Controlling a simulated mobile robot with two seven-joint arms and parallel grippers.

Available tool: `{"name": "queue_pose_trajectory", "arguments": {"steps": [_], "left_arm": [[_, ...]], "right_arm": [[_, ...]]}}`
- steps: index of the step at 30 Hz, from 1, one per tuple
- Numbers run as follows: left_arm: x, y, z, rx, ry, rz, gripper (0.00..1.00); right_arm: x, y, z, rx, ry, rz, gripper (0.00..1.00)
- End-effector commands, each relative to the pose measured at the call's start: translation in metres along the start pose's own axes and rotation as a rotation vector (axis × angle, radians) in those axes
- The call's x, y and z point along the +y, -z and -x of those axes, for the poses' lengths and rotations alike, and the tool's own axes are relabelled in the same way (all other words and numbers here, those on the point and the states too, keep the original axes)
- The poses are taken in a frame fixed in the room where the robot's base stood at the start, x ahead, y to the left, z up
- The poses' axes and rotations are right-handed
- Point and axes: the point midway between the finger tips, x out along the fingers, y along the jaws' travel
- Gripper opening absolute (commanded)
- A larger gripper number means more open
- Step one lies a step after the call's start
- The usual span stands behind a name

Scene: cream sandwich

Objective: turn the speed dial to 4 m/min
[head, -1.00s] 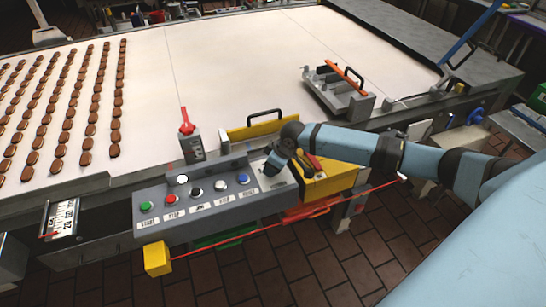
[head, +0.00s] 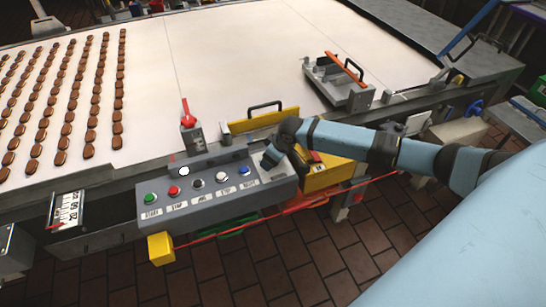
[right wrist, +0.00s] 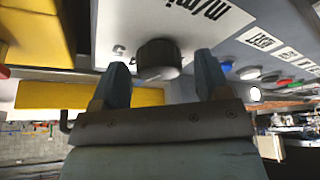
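The control panel (head: 215,205) stands at the front of the conveyor, with a row of coloured buttons. The black speed dial (right wrist: 160,56) shows in the right wrist view, on the grey panel face beside a printed "m/min" label (right wrist: 200,18) and a "5" mark. My right gripper (right wrist: 162,66) is open, with one finger on each side of the dial and visible gaps between. In the head view my right gripper (head: 271,160) is over the panel's right end and hides the dial. The dial's pointer cannot be made out. My left gripper is not in view.
Rows of brown pieces (head: 75,95) lie at the left of the wide pale belt (head: 230,70). A yellow guard (head: 262,121) with a black handle stands behind the panel. A red cord (head: 225,237) runs in front from a yellow block (head: 161,248).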

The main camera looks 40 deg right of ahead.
Motion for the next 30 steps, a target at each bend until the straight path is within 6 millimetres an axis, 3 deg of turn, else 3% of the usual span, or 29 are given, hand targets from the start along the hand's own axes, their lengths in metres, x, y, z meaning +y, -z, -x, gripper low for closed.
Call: {"name": "queue_pose_trajectory", "arguments": {"steps": [7, 11, 24, 30], "left_arm": [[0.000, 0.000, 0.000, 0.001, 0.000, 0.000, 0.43], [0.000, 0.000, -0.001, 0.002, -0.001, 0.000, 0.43], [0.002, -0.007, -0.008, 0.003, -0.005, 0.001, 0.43], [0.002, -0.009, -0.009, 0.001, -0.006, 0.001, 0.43]], "right_arm": [[0.000, 0.000, 0.001, 0.000, 0.000, 0.001, 0.69], [0.000, 0.000, 0.012, 0.001, -0.001, 0.002, 0.69], [0.001, -0.001, 0.105, 0.000, -0.002, 0.002, 0.69], [0.000, 0.000, 0.131, 0.000, 0.000, 0.001, 0.69]]}}
